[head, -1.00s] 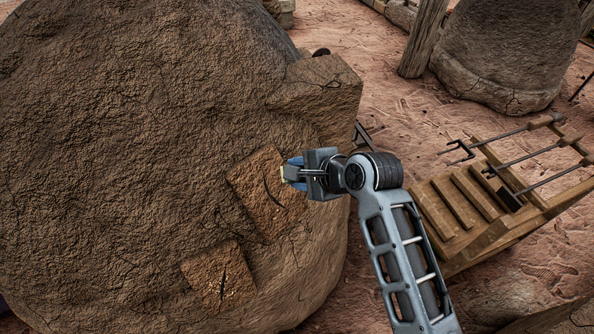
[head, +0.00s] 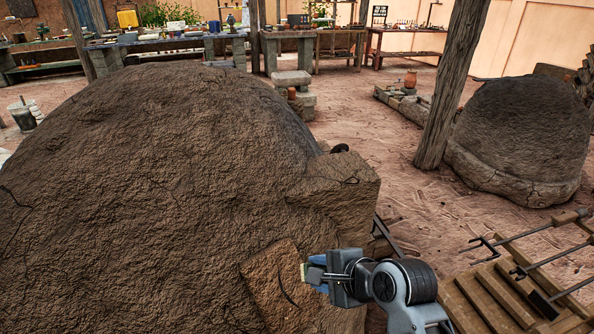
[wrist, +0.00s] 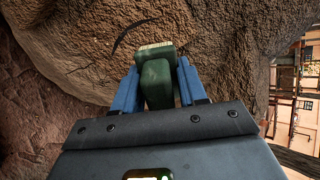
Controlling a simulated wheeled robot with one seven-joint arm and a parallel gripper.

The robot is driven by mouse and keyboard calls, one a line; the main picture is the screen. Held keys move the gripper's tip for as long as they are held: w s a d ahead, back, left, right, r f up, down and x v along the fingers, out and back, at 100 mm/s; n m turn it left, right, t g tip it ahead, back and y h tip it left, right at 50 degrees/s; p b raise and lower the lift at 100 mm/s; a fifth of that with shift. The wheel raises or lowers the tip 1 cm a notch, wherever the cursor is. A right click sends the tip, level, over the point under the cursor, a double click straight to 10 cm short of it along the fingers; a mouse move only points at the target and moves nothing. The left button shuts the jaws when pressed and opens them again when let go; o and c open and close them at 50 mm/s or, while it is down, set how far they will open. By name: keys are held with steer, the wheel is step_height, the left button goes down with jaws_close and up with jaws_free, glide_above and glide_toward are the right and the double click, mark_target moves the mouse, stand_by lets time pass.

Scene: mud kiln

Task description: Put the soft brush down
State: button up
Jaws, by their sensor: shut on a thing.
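My gripper (head: 314,272) is in front of the large mud kiln (head: 150,170), beside a squarish clay patch on its wall. In the wrist view my gripper's blue fingers (wrist: 156,90) are shut on the soft brush (wrist: 156,80). The brush has a dark green handle and a pale bristle edge facing the kiln wall. In the head view only its pale edge shows past the fingertips. I cannot tell whether the bristles touch the wall.
A wooden rack (head: 500,300) with long metal tools stands at the lower right. A wooden post (head: 452,90) and a smaller mud dome (head: 525,135) stand behind it. Workbenches (head: 190,42) with many items line the back. Open dirt ground (head: 370,130) lies between.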

steer(key=s+d+f+m+t+h, duration=0.1)
steer(key=s+d+f+m+h, duration=0.2)
steer(key=d+f, duration=0.3)
steer(key=s+d+f+m+t+h+b, duration=0.1)
steer(key=s+d+f+m+h, duration=0.2)
steer(key=d, duration=0.8)
step_height(320, 180, down, 3)
steer(key=shift+s+f+m, duration=0.1)
steer(key=shift+s+m, duration=0.9)
steer(key=shift+s, duration=0.2)
